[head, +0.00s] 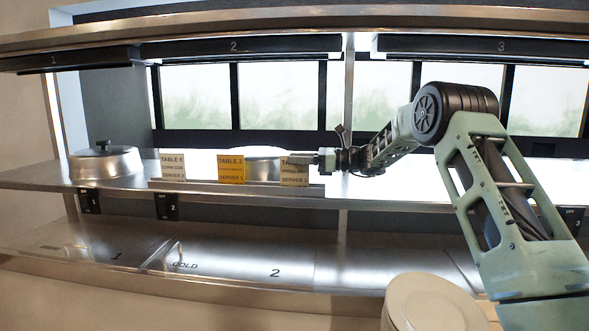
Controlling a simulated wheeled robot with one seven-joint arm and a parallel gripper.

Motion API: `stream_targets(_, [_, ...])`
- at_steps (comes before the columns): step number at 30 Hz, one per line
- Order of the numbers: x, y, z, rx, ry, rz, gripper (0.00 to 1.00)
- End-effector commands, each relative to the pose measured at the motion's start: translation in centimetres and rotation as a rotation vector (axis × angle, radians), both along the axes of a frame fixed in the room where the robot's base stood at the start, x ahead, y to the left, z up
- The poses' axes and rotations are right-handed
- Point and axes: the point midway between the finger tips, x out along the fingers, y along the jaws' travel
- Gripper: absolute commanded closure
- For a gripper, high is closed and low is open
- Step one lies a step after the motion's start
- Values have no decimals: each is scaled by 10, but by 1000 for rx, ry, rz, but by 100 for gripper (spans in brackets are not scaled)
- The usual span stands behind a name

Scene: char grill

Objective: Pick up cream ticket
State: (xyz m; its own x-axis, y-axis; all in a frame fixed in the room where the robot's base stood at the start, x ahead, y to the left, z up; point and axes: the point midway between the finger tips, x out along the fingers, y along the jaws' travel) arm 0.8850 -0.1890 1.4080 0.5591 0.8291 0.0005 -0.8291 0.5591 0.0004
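Three upright tickets stand in a row in a holder rail on the metal shelf. The left ticket (173,168) is pale off-white and reads "TABLE 5". The middle ticket (231,170) is orange-yellow and reads "TABLE 2". The right ticket (294,178) is a cream-tan shade, with "SERVER" on its lower part. I cannot tell for sure which pale one is the cream ticket. My gripper (306,159) reaches in from the right at the right ticket and covers part of its upper half. Whether its fingers touch or hold the ticket is not clear.
A domed metal lid (105,162) sits left on the shelf (40,178). A round metal dish (262,152) is behind the tickets. An upper shelf (250,25) overhangs the row, and a post (346,90) rises behind my gripper. A round pale item (430,300) is at lower right.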

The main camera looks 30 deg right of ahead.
Motion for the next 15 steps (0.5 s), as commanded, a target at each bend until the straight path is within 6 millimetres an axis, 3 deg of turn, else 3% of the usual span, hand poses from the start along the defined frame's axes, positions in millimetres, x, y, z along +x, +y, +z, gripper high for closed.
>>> stream_targets(3, [6, 9, 2, -1, 1, 2, 71])
stream_targets(11, [7, 11, 0, -1, -1, 0, 71])
stream_targets(14, [7, 10, 0, -1, -1, 1, 99])
stream_targets(15, [7, 10, 0, -1, -1, 1, 100])
